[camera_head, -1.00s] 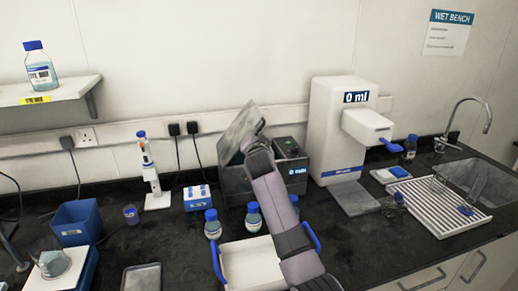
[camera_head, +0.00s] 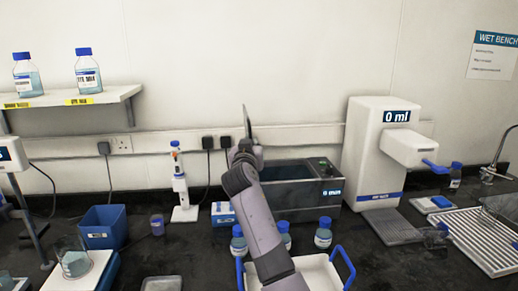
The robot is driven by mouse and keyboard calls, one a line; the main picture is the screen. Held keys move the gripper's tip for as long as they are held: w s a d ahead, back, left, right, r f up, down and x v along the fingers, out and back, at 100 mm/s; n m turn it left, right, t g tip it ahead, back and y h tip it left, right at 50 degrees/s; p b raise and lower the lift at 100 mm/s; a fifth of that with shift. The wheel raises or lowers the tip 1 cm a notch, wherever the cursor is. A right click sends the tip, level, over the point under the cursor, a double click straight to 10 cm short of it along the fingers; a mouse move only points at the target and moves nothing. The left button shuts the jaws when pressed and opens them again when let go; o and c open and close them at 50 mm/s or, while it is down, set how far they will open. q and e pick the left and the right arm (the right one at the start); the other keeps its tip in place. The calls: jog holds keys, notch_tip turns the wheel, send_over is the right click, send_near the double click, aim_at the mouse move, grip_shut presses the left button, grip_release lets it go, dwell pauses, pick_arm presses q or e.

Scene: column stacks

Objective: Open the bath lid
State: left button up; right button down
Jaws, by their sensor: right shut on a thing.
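The bath (camera_head: 303,192) is a dark grey box with a small display on its front right, standing on the black bench near the wall. Its lid (camera_head: 247,121) is raised and shows as a thin, nearly upright plate at the bath's left end. My right gripper (camera_head: 246,150) is shut on the lid's lower visible part; the fingers are small and partly hidden by my wrist. My right arm covers the bath's left side. The bath's inside is only partly visible. My left gripper is out of view.
A white dispenser (camera_head: 369,150) stands right of the bath. Blue-capped bottles (camera_head: 323,233) and a white tray with blue handles (camera_head: 318,275) are in front. A pipette stand (camera_head: 181,190) and a blue bin (camera_head: 103,228) are to the left.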

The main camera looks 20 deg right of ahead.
jog(key=shift+a+f, duration=0.1)
jog(key=shift+a, duration=0.25)
jog(key=shift+n, duration=0.3)
jog(key=c, duration=1.7)
grip_release()
jog(key=shift+w, duration=0.1)
jog(key=v, duration=1.2)
